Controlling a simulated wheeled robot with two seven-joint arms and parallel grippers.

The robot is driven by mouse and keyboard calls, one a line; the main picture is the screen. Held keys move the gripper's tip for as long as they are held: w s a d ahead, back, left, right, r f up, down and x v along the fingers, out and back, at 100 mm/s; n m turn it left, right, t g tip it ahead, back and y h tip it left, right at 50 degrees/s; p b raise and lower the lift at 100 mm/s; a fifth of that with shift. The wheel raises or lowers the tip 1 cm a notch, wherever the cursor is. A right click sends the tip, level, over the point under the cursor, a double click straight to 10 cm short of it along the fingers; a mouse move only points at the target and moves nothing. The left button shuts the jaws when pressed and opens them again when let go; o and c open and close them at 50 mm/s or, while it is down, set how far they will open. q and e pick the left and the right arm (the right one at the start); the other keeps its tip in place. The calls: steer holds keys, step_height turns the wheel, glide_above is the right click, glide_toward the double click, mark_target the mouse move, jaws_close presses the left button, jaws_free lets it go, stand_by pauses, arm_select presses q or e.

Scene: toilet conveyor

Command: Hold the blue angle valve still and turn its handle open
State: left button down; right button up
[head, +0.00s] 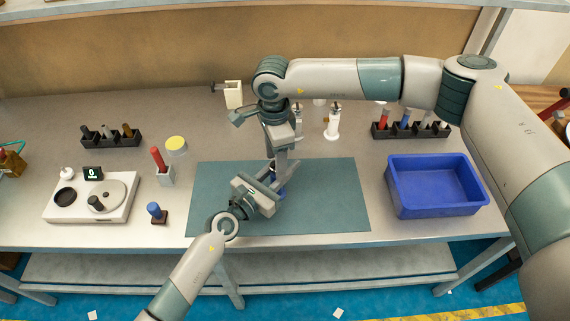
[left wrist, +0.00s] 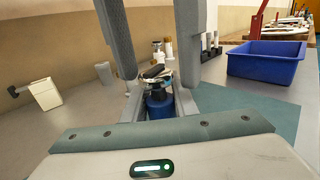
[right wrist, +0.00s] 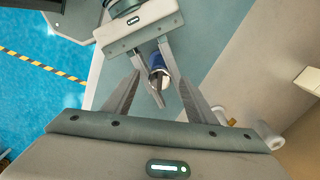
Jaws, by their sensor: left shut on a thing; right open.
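The blue angle valve (left wrist: 157,106) is gripped between the fingers of my left gripper (left wrist: 160,98), above the green mat. Its dark handle (left wrist: 154,71) and metal parts show at the top in the left wrist view. The valve also shows in the right wrist view (right wrist: 156,62), but in the head view it is mostly hidden by the grippers. My right gripper (right wrist: 160,88) points down from above, open. Its two fingers stand apart on either side of the valve's top; I cannot tell whether they touch the handle.
The green mat (head: 335,205) is otherwise bare. A blue bin (head: 435,208) stands to its right. Racks (head: 110,141) with tools, a white scale-like device (head: 118,205), a red-handled tool (head: 158,158) and a blue-topped piece (head: 154,209) stand to the left. White fittings (head: 332,125) stand behind.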

steer(key=shift+m, duration=1.2)
steer(key=shift+c, duration=0.6)
steer(key=c, duration=0.8)
steer(key=shift+n, duration=3.3)
